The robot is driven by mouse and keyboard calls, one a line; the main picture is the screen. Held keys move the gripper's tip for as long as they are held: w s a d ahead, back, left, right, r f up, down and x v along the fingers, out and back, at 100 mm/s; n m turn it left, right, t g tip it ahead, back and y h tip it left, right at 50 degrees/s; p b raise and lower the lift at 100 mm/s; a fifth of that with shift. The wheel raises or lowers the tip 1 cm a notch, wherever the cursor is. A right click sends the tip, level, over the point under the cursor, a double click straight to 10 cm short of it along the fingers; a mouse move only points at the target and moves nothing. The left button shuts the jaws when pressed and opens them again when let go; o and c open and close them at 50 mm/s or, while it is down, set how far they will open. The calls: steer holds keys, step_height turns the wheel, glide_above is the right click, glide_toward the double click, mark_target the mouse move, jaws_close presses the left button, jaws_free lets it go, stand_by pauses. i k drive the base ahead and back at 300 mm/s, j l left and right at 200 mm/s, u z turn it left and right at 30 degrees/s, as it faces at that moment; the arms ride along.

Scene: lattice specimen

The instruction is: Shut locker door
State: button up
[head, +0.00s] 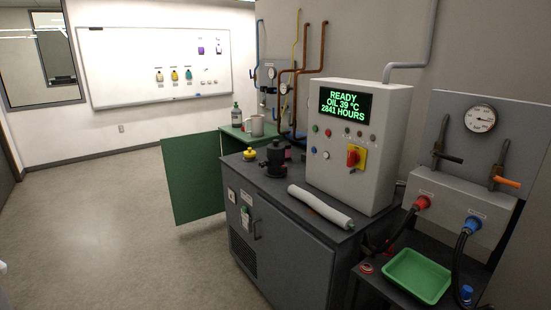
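The green locker door (195,178) stands open in the head view, left of centre. It juts out to the left over the floor as a flat upright panel. The green locker (234,147) it seems to belong to stands behind the dark grey cabinet, which hides most of its body. I cannot make out the hinge or a handle on the door. My gripper is not in view.
A dark grey cabinet (283,253) stands right of the door, carrying a control box (357,136), a black fitting (275,160) and a white roll (320,207). A bottle (236,115) and mug (257,126) stand on the locker. The floor (110,225) at left is clear.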

mark_target(193, 166)
steer(key=u, duration=0.7)
steer(key=i+j+u, duration=0.15)
steer(key=i+u, duration=0.55)
steer(key=i, duration=7.55)
steer(key=i+z, duration=0.45)
steer(key=i+j+z, duration=0.2)
steer(key=i+z, duration=0.2)
steer(key=i, duration=0.15)
steer(key=z, duration=2.05)
